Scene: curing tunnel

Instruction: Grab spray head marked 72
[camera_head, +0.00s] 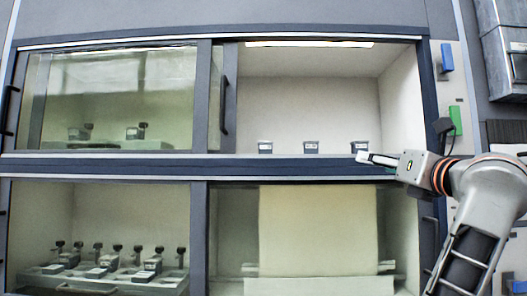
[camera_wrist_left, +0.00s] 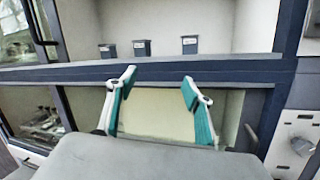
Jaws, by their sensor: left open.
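Three small dark blocks with white labels stand in a row at the front of the upper right bay: a left one (camera_head: 265,147), a middle one (camera_head: 310,147) and a right one (camera_head: 360,146). They also show in the left wrist view, with the right one (camera_wrist_left: 190,45) apart from the others. No number is legible, so I cannot tell which is 72. My left gripper (camera_wrist_left: 160,92) is open and empty, its teal-lined fingers below the blocks. My right gripper (camera_head: 377,159) is close to the right block in the picture; its jaws are unclear.
Labelled pieces with dark knobs stand behind glass at upper left (camera_head: 137,132) and on a rack at lower left (camera_head: 153,264). A dark rail (camera_head: 290,170) runs below the upper bay. A beige panel (camera_head: 315,230) fills much of the lower right bay.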

